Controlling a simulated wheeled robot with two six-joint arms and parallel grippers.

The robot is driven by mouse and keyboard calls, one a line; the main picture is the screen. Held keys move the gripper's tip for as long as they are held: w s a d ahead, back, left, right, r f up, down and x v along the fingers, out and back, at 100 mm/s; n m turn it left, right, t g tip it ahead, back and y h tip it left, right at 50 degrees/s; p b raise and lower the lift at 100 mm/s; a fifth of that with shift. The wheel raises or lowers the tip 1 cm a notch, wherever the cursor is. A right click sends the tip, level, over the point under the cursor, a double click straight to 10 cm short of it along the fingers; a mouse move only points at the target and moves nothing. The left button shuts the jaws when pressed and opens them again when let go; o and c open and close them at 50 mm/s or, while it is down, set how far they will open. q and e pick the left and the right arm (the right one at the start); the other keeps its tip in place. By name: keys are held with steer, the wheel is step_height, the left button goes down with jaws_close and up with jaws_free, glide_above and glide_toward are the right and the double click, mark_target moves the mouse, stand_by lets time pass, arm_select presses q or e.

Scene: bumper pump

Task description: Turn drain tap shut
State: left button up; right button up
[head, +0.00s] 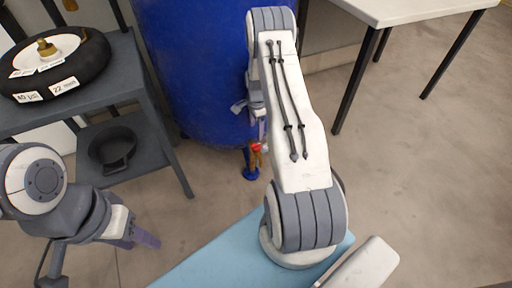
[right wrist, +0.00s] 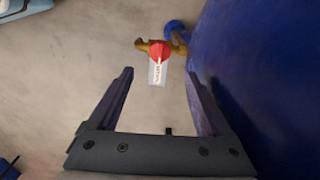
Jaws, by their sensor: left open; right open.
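The drain tap (head: 256,156) is a small brass tap with a red part, low on the blue tank. In the right wrist view it shows a brass body (right wrist: 178,46), a red round hub (right wrist: 159,50) and a pale lever with a label (right wrist: 157,74) pointing down the picture. My right gripper (right wrist: 159,76) is open, with the lever's image between its fingertips. I cannot tell whether they touch it. In the head view my right arm hides most of that gripper. My left gripper (head: 146,240) hangs at the lower left, away from the tap.
The large blue tank (head: 195,75) stands close beside the right gripper. A dark grey shelf (head: 135,85) at left holds a black ring-shaped bumper (head: 85,70) with labels, and a black pan (head: 112,150) below. A white table (head: 410,8) stands at right. Open floor (head: 410,170) lies at right.

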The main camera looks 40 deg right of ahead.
mark_target(256, 145)
step_height(256, 145, down, 10)
steer(key=b, duration=0.2)
steer(key=shift+r+b, duration=0.15)
steer(key=shift+b, duration=0.25)
jaws_close()
